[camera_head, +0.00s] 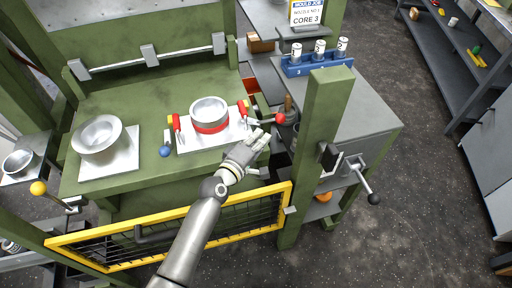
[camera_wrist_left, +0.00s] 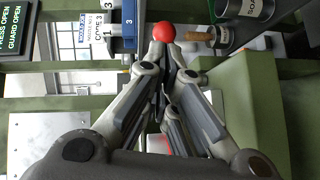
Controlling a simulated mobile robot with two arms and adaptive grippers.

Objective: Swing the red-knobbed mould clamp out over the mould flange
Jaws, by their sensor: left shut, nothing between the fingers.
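The red-knobbed mould clamp (camera_head: 281,117) has its red ball at the right edge of the white mould plate (camera_head: 185,143). Its arm runs left from the ball towards the plate. The mould (camera_head: 209,108) is a silver ring with a red band, standing on this plate. My left gripper (camera_head: 262,138) is shut and empty, just in front of and below the red knob. In the left wrist view the red knob (camera_wrist_left: 163,31) shows just beyond the fingertips (camera_wrist_left: 163,58); I cannot tell whether they touch it. The clamp's pivot is unclear. My right gripper is not in view.
A blue-knobbed clamp (camera_head: 165,151) is at the plate's left. A silver bowl (camera_head: 97,136) stands on another plate. A green post (camera_head: 322,120) rises right of my gripper. A yellow-framed guard (camera_head: 120,250) lies below my arm.

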